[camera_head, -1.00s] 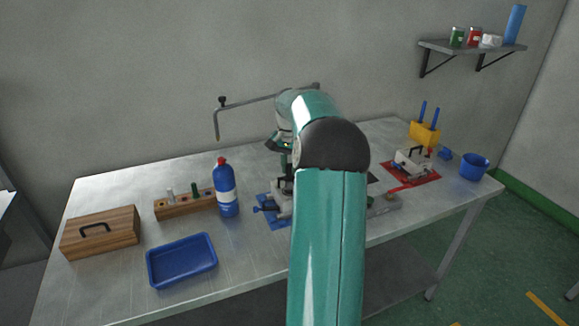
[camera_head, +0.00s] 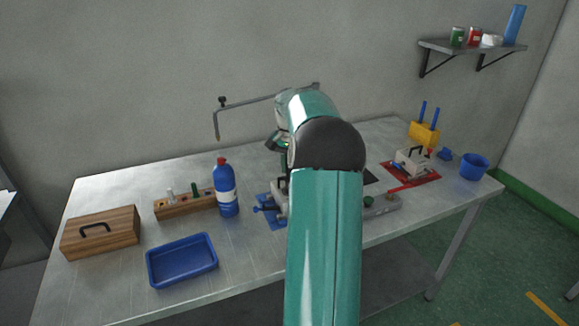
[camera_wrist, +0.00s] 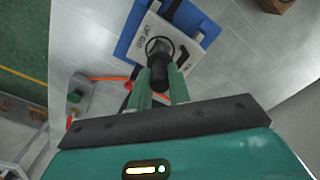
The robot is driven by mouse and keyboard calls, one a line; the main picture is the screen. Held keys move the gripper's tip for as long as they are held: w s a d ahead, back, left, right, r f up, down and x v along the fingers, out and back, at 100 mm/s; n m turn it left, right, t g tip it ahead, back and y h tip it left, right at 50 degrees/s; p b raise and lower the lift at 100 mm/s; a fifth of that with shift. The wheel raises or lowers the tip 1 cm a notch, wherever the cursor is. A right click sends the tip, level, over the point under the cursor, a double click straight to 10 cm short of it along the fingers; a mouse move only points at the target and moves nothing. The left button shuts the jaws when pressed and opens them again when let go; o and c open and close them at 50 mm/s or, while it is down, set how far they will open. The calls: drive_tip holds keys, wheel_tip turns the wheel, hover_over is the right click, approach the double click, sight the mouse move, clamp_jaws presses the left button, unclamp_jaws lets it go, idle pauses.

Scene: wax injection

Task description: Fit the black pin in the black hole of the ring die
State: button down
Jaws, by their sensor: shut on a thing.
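My gripper (camera_wrist: 160,94) points down over the ring die, its two green fingers shut on the black pin (camera_wrist: 159,72). The ring die (camera_wrist: 150,38) is a pale plate with dark lettering and a round dark ring at the pin's far end. It lies on a blue base (camera_wrist: 122,42). The pin overlaps the ring in the wrist view; I cannot tell whether its tip is in the hole or above it. In the head view the ring die (camera_head: 280,204) is partly hidden by my arm, and the pin cannot be made out.
A blue bottle (camera_head: 226,190) stands just left of the die. A wooden pin block (camera_head: 180,207), blue tray (camera_head: 182,262) and wooden box (camera_head: 100,233) are further left. A clamp device on a red mat (camera_head: 430,178) and a blue cup (camera_head: 474,168) stand right.

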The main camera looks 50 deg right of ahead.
drive_tip(key=shift+f, duration=2.35)
drive_tip(key=c, duration=1.2)
unclamp_jaws()
drive_tip(key=shift+c, duration=0.2)
wheel_tip(320, 180, up, 13)
drive_tip(key=shift+r, duration=0.4)
drive_tip(key=shift+a, duration=0.1)
